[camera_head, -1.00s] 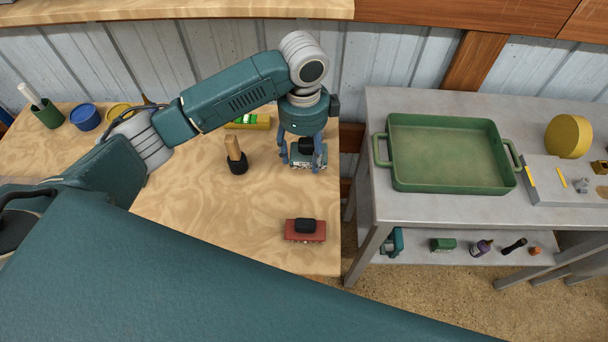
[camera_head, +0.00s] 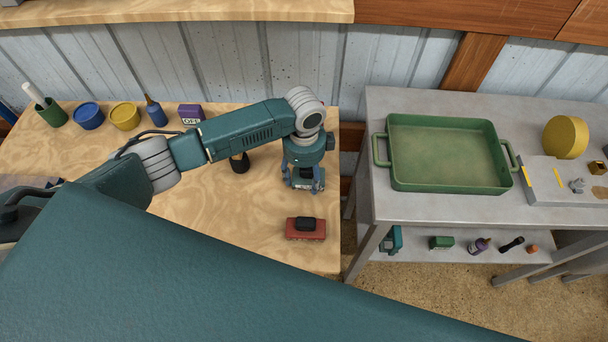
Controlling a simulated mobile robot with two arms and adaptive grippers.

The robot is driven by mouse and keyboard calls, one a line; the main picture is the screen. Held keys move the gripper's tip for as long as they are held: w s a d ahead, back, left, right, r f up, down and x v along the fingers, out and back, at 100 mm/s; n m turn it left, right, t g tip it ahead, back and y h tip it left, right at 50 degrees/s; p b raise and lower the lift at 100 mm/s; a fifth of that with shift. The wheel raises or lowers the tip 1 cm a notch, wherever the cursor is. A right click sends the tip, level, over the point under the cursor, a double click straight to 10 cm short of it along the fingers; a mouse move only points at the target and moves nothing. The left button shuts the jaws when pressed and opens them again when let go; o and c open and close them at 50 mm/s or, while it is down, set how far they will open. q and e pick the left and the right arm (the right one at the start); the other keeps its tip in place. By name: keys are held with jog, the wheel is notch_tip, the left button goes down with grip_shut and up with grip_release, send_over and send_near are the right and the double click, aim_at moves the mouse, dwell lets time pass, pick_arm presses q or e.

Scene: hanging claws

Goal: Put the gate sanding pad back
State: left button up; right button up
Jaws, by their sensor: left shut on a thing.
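My left gripper (camera_head: 303,182) points down over the right part of the wooden table and is shut on a teal block-like sanding pad (camera_head: 302,185). The gripper hides much of the pad, and I cannot tell whether it touches the table. A red sanding pad (camera_head: 305,234) with a black grip lies on the table just in front of it. I cannot read on either pad which is the gate one. My right gripper is not in view.
Along the back of the wooden table stand a green cup (camera_head: 52,113), blue pot (camera_head: 89,117), yellow pot (camera_head: 125,117), blue bottle (camera_head: 155,112) and purple box (camera_head: 190,113). A green tray (camera_head: 448,187) sits on the grey bench to the right. The table's front middle is clear.

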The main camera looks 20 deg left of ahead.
aim_at(304, 170)
pick_arm(q)
jog(key=shift+f, duration=0.1)
jog(key=o, duration=1.5)
notch_tip(304, 170, up, 12)
jog(key=shift+r+b, duration=0.15)
jog(key=shift+b, duration=0.7)
jog(key=shift+s, duration=0.1)
